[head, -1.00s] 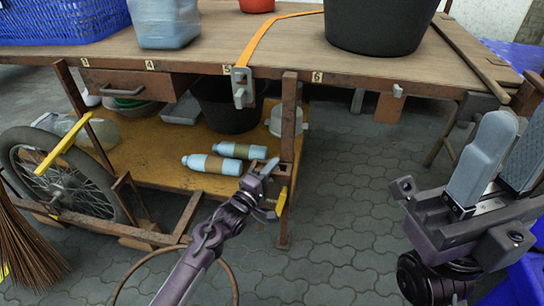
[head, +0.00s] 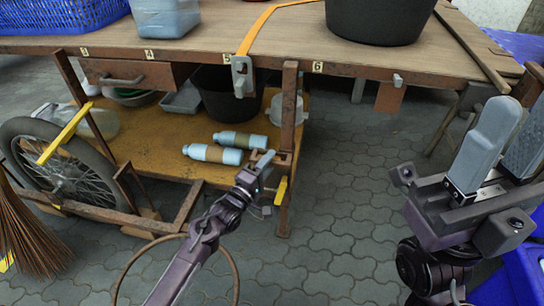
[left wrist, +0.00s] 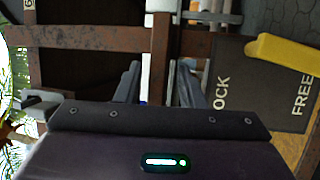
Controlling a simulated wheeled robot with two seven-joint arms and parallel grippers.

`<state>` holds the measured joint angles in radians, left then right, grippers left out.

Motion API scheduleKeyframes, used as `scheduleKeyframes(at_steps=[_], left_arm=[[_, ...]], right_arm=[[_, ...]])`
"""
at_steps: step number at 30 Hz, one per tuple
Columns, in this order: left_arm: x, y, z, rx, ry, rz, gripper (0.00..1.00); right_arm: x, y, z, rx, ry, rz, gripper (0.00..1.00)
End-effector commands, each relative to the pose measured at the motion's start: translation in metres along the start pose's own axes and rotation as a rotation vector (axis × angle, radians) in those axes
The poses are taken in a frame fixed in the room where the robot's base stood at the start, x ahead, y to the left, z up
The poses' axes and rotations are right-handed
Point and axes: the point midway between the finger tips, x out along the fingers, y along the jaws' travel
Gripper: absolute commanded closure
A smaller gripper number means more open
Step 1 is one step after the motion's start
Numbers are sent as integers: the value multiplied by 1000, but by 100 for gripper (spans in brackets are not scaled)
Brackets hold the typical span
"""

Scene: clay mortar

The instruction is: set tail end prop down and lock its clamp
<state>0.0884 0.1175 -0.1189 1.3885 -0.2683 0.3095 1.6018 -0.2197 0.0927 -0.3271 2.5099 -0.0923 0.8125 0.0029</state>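A rusty upright post (head: 289,120) at the near right corner of the bench runs down to the paving and seems to be the tail end prop. A yellow lever (head: 281,190) is on its lower part. In the left wrist view the yellow lever (left wrist: 283,52) lies by a dark plate (left wrist: 262,90) marked LOCK and FREE, nearer the word FREE. My left gripper (head: 264,180) is at the post, beside the lever. Its fingers (left wrist: 158,85) are apart, with a brown bar and a pale part beyond them; contact is unclear. My right gripper (head: 505,145) is empty, fingers apart.
A second yellow lever (head: 64,132) is by the spoked wheel (head: 62,172) at left. Blue bottles (head: 213,154) lie on the low shelf (head: 150,150). A black tub (head: 378,20) stands on the bench top (head: 200,48). The paving (head: 345,200) right of the post is clear.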

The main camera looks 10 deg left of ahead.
Motion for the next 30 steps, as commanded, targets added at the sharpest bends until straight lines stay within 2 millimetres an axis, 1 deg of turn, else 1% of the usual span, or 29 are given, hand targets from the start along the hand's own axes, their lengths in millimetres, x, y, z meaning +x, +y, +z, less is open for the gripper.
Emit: scheduleKeyframes(at_steps=[1,6,9,12,27,29,30], left_arm=[[-10,3,0,0,0,-5,65],[-39,2,0,-1,0,-4,65],[-50,1,0,-1,0,-4,65],[-56,1,0,-1,-1,-1,65],[-58,0,0,0,-1,-1,65],[-57,3,1,9,-2,7,65],[-56,9,3,27,-4,20,65]], right_arm=[[6,0,0,1,-6,1,64],[8,1,0,4,-21,10,64],[8,2,1,5,-30,16,64],[8,2,1,6,-35,18,64],[7,2,2,5,-38,21,64],[7,3,2,5,-38,24,64],[7,3,2,5,-38,24,64]])
